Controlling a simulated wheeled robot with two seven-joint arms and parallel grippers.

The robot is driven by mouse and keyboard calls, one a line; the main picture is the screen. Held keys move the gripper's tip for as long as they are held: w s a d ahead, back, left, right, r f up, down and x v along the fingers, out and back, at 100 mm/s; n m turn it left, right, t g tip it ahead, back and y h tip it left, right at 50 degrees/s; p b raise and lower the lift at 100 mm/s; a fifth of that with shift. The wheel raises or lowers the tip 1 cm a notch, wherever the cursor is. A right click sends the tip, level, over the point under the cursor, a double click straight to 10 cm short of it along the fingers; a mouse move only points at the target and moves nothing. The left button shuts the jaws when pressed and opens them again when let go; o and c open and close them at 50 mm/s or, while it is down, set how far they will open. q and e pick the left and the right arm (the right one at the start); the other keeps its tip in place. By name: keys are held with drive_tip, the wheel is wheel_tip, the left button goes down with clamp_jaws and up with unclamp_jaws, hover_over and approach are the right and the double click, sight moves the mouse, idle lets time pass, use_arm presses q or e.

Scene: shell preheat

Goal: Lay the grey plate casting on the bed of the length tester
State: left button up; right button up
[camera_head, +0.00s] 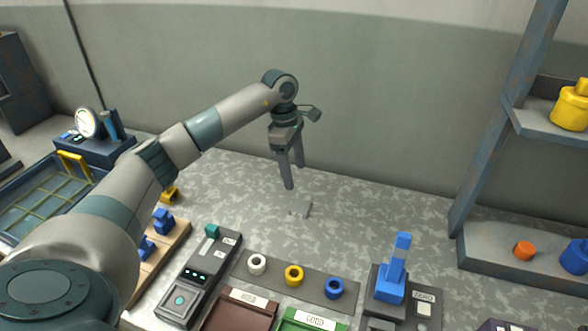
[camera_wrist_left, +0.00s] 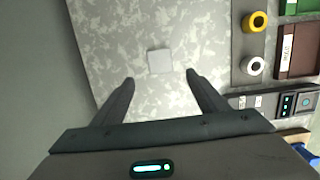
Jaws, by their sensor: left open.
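The grey plate casting (camera_head: 300,209) lies flat on the mottled grey table, a small pale square. It also shows in the left wrist view (camera_wrist_left: 159,61), just beyond and between the fingertips. My left gripper (camera_head: 294,177) is open and empty, pointing down above the casting and apart from it. The fingers are spread in the left wrist view (camera_wrist_left: 160,78). A long dark device (camera_head: 198,278) with lit green displays and a teal block stands at the front; I cannot read a label naming it the length tester. My right gripper is out of view.
White, yellow (camera_head: 293,275) and blue rings sit on a dark strip. A brown tray (camera_head: 238,312) and a green tray (camera_head: 312,320) are in front. A blue-topped device (camera_head: 391,288) marked ZERO stands right. Table around the casting is clear.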

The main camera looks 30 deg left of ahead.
sight(298, 210)
use_arm(q)
drive_tip(key=s+d+r+n+t+y+p, duration=0.2)
drive_tip(key=s+n, duration=0.4)
drive_tip(key=n, duration=1.2)
wheel_tip(298, 210, up, 2)
drive_tip(key=shift+d+t+y+p, duration=0.4)
drive_tip(key=shift+d+t+y, duration=0.1)
drive_tip(key=shift+d+t, duration=0.45)
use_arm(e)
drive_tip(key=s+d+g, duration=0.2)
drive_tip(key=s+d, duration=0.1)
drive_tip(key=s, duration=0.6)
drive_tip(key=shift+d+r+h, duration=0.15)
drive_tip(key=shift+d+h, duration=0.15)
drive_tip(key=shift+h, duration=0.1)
use_arm(q)
drive_tip(key=shift+a, duration=0.1)
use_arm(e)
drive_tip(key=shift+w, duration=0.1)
